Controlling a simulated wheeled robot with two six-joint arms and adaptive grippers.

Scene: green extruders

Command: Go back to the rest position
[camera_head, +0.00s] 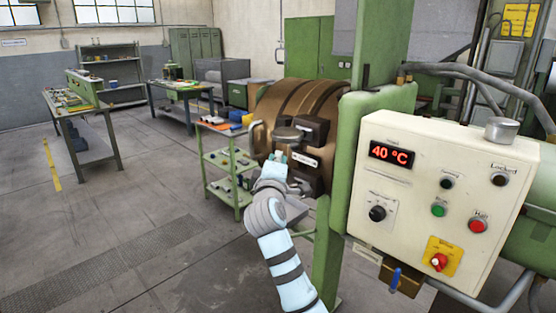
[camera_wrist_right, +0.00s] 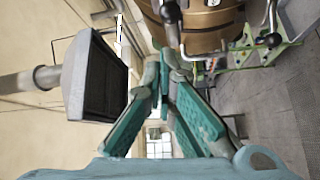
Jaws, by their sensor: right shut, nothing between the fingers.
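My right arm reaches up from the bottom middle in the head view. Its right gripper (camera_head: 278,158) is in front of the brown drum (camera_head: 280,103) of the green machine, close to the drum's dark fittings (camera_head: 308,158). Whether it touches them cannot be told in the head view. In the right wrist view the teal fingers (camera_wrist_right: 166,72) come together with nothing held between them. A dark box-like fitting (camera_wrist_right: 97,78) on a grey pipe lies left of the fingers, apart from them. The brown drum (camera_wrist_right: 205,25) is beyond the fingertips at the top. My left gripper is not in view.
A cream control panel (camera_head: 420,210) with a 40 °C display (camera_head: 391,155) stands right of my arm. A green shelf cart (camera_head: 229,178) is behind the gripper to the left. Workbenches (camera_head: 80,120) stand farther back. The floor (camera_head: 130,220) at left is clear.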

